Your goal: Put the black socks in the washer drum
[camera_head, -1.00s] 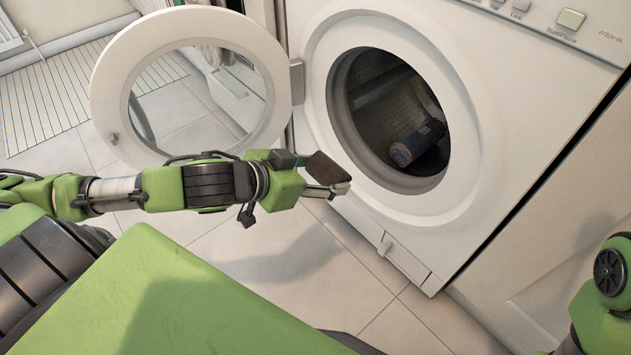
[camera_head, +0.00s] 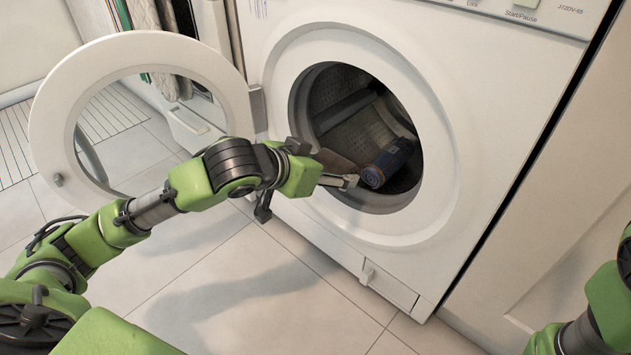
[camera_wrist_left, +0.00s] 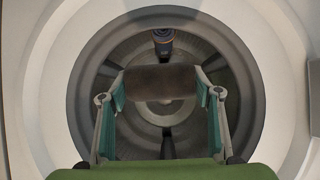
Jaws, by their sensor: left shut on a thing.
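My left gripper (camera_head: 338,174) is at the washer's round opening and shut on a dark, brownish-black folded piece, which I take to be the black socks (camera_head: 331,160). In the left wrist view the black socks (camera_wrist_left: 160,79) span between the two fingers (camera_wrist_left: 160,95), with the drum behind them. The washer drum (camera_head: 350,125) is open and grey inside. In the head view the socks overlap the drum's lower left rim; how deep they are is hard to tell. My right gripper is out of view.
A dark blue rolled item (camera_head: 388,163) lies in the drum; it shows at the top in the left wrist view (camera_wrist_left: 163,41). The round door (camera_head: 55,110) is swung open to the left, close behind my left arm. Tiled floor below is clear.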

